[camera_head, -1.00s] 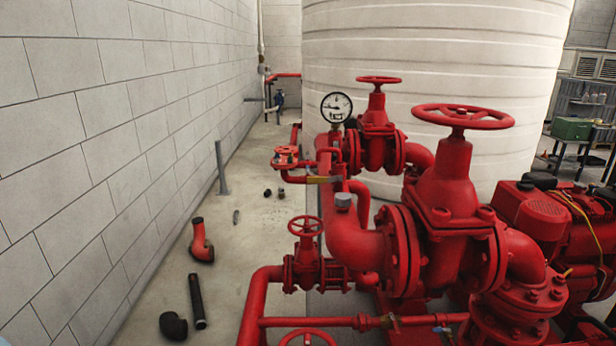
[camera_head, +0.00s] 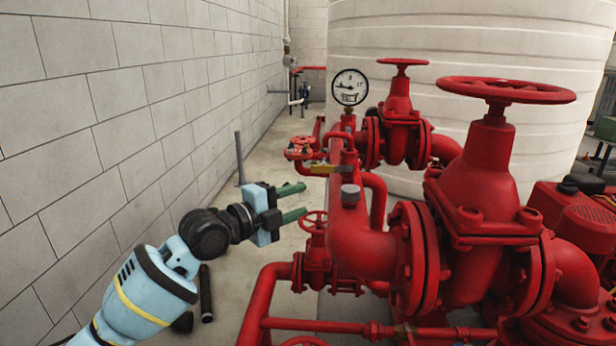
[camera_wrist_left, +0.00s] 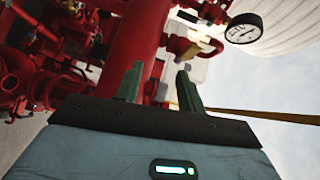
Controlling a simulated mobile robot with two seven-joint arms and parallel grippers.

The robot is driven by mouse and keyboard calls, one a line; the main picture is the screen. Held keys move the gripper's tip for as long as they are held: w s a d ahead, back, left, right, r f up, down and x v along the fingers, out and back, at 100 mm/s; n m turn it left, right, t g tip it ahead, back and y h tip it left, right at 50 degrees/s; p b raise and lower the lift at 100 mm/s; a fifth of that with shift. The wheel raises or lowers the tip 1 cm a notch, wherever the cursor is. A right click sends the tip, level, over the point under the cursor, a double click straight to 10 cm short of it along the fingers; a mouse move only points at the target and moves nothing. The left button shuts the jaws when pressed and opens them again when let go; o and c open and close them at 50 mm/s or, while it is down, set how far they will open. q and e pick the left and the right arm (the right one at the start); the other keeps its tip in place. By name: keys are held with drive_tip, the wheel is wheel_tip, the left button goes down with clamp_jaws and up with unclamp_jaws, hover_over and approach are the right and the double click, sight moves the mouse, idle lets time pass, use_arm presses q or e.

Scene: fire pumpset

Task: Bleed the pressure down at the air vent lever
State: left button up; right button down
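The lever is most likely the short yellow bar (camera_head: 325,169) on the red upright pipe, below the pressure gauge (camera_head: 350,87). My left gripper (camera_head: 304,200) is open, its two green fingers apart and pointing right. In the head view it appears just left of the pipe and lower than the yellow bar; its distance in depth is unclear. In the left wrist view the gripper (camera_wrist_left: 158,76) has a red pipe beyond its fingers, and a yellow strip (camera_wrist_left: 265,115) runs off to the right, possibly the same bar. The gauge shows there too (camera_wrist_left: 243,29). My right gripper is out of view.
A large red handwheel valve (camera_head: 490,180) stands right of the pipe, with a smaller handwheel valve (camera_head: 316,262) below the gripper. A block wall (camera_head: 110,120) closes the left side. A white ribbed tank (camera_head: 470,45) stands behind.

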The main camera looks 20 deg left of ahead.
use_arm(q)
drive_tip(key=m, duration=0.1)
approach(321, 170)
drive_tip(key=w, duration=0.1)
drive_tip(key=shift+p+x, duration=0.35)
drive_tip(key=shift+x, duration=3.7)
drive_tip(key=shift+s+d, duration=0.1)
drive_tip(key=shift+d, duration=0.1)
drive_tip(key=shift+c, duration=0.3)
clamp_jaws()
